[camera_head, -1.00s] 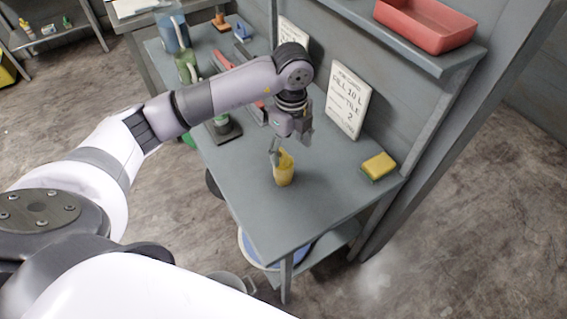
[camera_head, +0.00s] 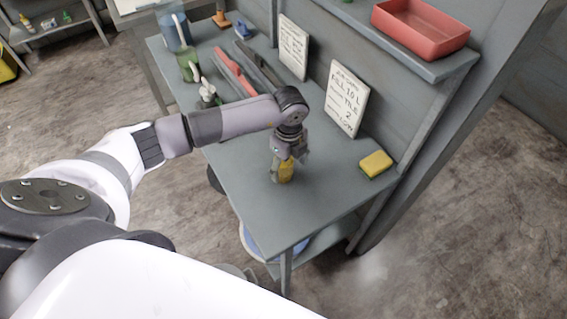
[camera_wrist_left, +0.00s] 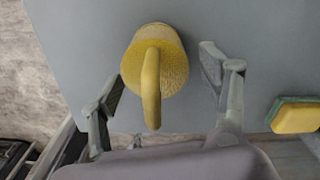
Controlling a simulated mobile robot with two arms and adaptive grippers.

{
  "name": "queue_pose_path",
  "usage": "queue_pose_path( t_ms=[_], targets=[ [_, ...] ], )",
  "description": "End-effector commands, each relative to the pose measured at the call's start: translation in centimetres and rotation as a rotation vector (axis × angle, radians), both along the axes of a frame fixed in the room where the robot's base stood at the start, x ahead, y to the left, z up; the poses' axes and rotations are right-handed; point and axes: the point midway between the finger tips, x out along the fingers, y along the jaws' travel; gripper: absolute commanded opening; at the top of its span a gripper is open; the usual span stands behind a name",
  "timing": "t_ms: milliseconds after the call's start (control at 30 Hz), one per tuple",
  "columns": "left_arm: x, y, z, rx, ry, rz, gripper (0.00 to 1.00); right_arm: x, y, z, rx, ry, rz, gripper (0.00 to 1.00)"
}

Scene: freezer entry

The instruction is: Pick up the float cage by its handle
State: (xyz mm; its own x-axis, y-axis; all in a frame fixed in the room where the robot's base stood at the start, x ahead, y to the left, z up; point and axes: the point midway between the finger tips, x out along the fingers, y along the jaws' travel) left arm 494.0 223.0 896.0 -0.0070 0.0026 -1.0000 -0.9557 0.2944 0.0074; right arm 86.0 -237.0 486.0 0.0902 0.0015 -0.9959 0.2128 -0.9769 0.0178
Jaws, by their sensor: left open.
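The float cage (camera_head: 286,174) is a small yellow upright piece on the grey bench. In the left wrist view the float cage (camera_wrist_left: 172,62) shows from above, with its curved handle (camera_wrist_left: 151,88) toward the gripper. My left gripper (camera_head: 282,166) points down over it and partly hides it. In the left wrist view my left gripper (camera_wrist_left: 162,82) is open, one finger on each side of the handle, with gaps visible. I see no contact. My right gripper is not in view.
A yellow and green sponge (camera_head: 375,164) lies to the right on the bench (camera_head: 275,222). White cards (camera_head: 346,98) lean at the back below a shelf with a red tray (camera_head: 422,27). The bench front is clear.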

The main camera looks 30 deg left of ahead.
Motion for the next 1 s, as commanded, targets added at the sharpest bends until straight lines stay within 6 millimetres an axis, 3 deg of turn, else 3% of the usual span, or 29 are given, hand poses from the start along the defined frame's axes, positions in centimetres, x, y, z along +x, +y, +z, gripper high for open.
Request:
queue_pose_path(
  t_ms=[800, 1000],
  targets=[
    [0.02, 0.02, 0.07, 0.000, 0.000, 0.001, 0.17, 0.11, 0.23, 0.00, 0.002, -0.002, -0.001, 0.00],
    [0.03, 0.02, 0.10, 0.000, 0.000, 0.001, 0.16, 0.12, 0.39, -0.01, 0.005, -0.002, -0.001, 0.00]
  ],
)
